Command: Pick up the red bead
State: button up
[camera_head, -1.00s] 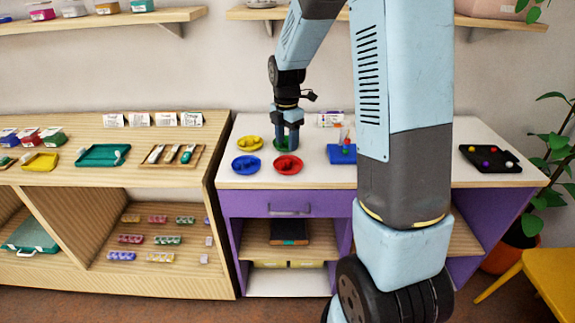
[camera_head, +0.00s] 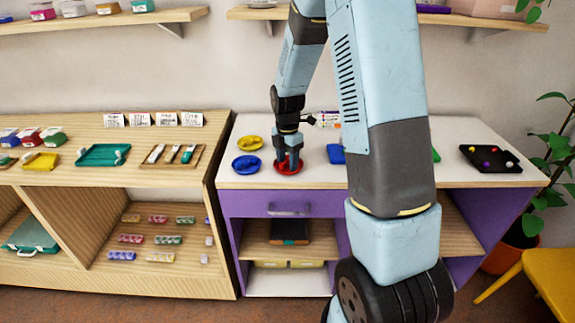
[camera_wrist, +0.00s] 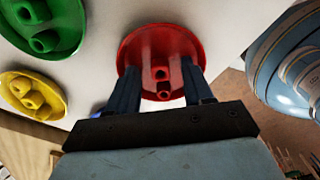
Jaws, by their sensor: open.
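A red dish (camera_head: 289,173) sits on the white top of the purple cabinet, and it also shows in the wrist view (camera_wrist: 135,48). Small red beads (camera_wrist: 161,74) with dark holes show on it in the wrist view. They look to be more than one, but they partly merge with the dish in colour. My gripper (camera_head: 288,163) points down over the red dish, with its fingertips at or close to the dish. In the wrist view the open fingers (camera_wrist: 160,80) stand to either side of the red beads. Contact with a bead cannot be told.
A yellow dish (camera_head: 249,143) and a blue dish (camera_head: 246,165) lie to the left of my gripper. A blue board (camera_head: 336,153) lies to the right, partly behind my arm. A black tray (camera_head: 489,158) with coloured beads is at the far right.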

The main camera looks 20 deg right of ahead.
jog(key=shift+c, duration=0.5)
grip_shut()
jog(key=shift+r, duration=0.1)
